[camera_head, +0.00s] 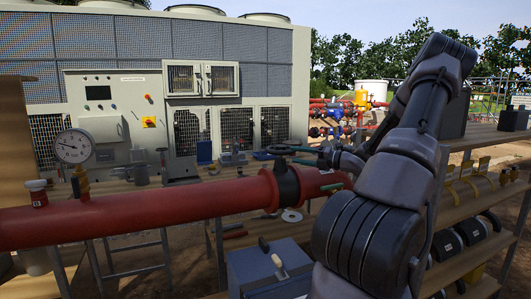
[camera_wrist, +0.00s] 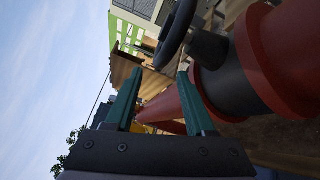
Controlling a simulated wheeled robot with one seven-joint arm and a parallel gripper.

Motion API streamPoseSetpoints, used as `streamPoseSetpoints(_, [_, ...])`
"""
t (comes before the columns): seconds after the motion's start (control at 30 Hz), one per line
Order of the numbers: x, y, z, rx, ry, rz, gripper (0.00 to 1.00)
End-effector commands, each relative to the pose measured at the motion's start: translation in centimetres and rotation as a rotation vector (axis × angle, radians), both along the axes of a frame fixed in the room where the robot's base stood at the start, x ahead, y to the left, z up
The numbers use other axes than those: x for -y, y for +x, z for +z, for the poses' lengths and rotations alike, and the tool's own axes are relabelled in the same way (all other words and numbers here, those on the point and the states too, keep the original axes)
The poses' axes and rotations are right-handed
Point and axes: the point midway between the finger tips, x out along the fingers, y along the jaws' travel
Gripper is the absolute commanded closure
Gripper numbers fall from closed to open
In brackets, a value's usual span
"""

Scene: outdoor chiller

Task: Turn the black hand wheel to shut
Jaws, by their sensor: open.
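The black hand wheel (camera_head: 278,150) sits on top of a dark valve body (camera_head: 287,186) set in a thick red pipe (camera_head: 150,216). My gripper (camera_head: 297,155) is at the right side of the wheel, at about rim height. In the wrist view the wheel (camera_wrist: 177,34) is seen edge-on and tilted. Its lower rim end lies in the picture between the two teal fingertips of my gripper (camera_wrist: 160,72). The fingers are apart and nothing is clamped. I cannot tell whether the rim is between the fingers in depth or just beyond them.
A round pressure gauge (camera_head: 73,147) stands on the pipe at the left. A blue-grey toolbox (camera_head: 268,265) is below the pipe. A workbench with vices (camera_head: 232,155) stands behind. A wooden shelf (camera_head: 480,215) with yellow and black parts is at the right.

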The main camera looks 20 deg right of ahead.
Motion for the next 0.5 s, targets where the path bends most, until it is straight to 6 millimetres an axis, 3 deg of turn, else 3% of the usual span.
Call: streamPoseSetpoints(0.5, [-5.7,6.6,0.0,-0.003,0.003,0.002,0.45])
